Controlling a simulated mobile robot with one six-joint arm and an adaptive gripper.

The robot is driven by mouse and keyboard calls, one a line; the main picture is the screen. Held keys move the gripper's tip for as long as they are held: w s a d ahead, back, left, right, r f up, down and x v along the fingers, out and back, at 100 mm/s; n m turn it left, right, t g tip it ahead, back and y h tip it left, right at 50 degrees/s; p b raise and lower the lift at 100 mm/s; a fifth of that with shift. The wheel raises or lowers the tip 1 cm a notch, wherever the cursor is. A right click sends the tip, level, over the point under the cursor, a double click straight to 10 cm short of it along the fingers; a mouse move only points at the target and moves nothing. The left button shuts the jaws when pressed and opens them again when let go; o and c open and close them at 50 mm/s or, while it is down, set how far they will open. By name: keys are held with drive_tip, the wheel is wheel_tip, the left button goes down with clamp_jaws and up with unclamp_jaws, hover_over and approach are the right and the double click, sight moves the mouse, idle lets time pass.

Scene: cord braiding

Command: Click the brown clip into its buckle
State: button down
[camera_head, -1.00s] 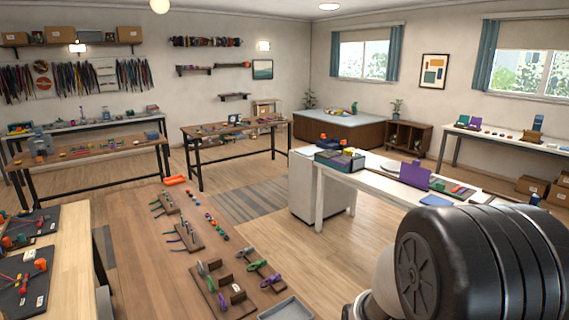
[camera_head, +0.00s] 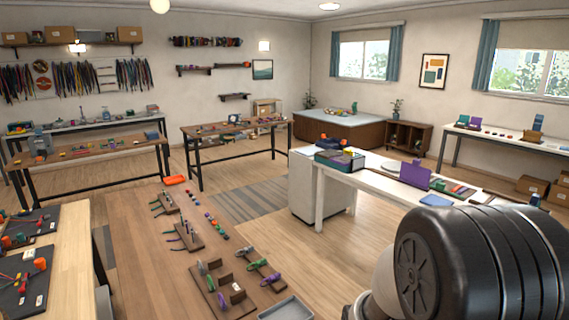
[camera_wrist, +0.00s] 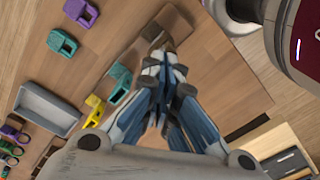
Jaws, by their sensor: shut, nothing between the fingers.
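My gripper (camera_wrist: 165,62) is shut and empty in the wrist view, its fingertips low over a wooden work surface. A small dark brown piece (camera_wrist: 154,33) shows just beyond the fingertips, at a brown wooden strip (camera_wrist: 178,22). It may be the brown clip or its buckle; the fingers partly cover that spot, and I cannot tell whether two parts are joined. The gripper is not in the head view, where only my dark arm link shows at the lower right.
In the wrist view, teal (camera_wrist: 120,82), yellow (camera_wrist: 94,109), green (camera_wrist: 62,42) and purple (camera_wrist: 80,11) buckle-like parts lie left of the gripper. A grey tray (camera_wrist: 47,110) is farther left. The wooden surface right of the fingers (camera_wrist: 225,75) is clear.

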drive_tip(key=shift+f+b, duration=1.15)
drive_tip(key=shift+f, duration=0.4)
drive_tip(key=shift+r, duration=0.15)
wheel_tip(320, 180, up, 8)
drive_tip(key=p, duration=0.6)
idle(0.3)
drive_tip(key=shift+r, duration=0.15)
drive_tip(key=s+r+m+t+b, duration=0.4)
drive_tip(key=s+r+m, duration=0.9)
drive_tip(key=s+r, duration=0.2)
wheel_tip(320, 180, up, 3)
drive_tip(key=shift+f+t+b, duration=0.15)
drive_tip(key=shift+t+b, duration=0.15)
drive_tip(key=shift+b, duration=0.1)
